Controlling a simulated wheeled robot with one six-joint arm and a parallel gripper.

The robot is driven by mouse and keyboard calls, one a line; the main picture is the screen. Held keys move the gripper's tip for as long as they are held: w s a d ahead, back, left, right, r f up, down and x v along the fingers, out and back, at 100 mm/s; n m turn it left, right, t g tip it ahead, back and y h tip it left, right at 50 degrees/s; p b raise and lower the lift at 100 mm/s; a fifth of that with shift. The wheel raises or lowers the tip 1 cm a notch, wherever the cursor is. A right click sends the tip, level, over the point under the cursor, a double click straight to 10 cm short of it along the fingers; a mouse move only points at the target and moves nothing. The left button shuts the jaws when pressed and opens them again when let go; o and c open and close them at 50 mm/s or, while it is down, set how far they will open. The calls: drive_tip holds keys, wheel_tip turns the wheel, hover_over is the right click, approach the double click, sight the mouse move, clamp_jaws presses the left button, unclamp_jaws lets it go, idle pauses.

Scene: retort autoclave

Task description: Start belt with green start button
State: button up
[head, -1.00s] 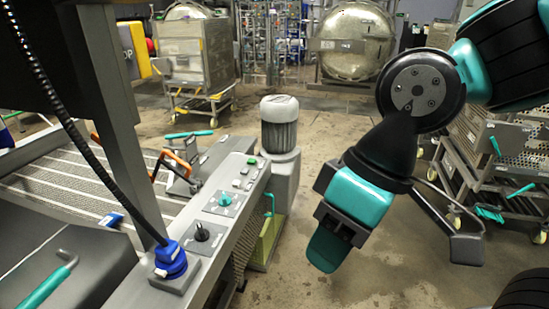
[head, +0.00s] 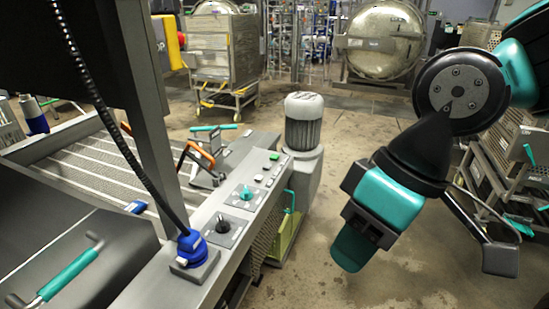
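A small green button (head: 274,156) sits at the far end of the grey control panel (head: 225,210) on the belt's side rail. Small pale buttons (head: 267,168) lie just in front of it, then a teal rotary knob (head: 246,192) and a black knob (head: 222,226). The belt (head: 100,165) is a ribbed grey surface left of the panel. My gripper (head: 350,250) hangs to the right of the panel, pointing down and left, clear of the panel and touching nothing. Its teal fingers overlap from this angle, so the gap between them is hidden.
A grey motor (head: 303,122) stands just beyond the panel's far end. An upright metal post (head: 145,110) and a black cable rise near the blue plug (head: 192,247). A wheeled rack (head: 500,155) stands at right. Open floor lies between panel and rack.

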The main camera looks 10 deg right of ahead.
clamp_jaws()
idle(1.5)
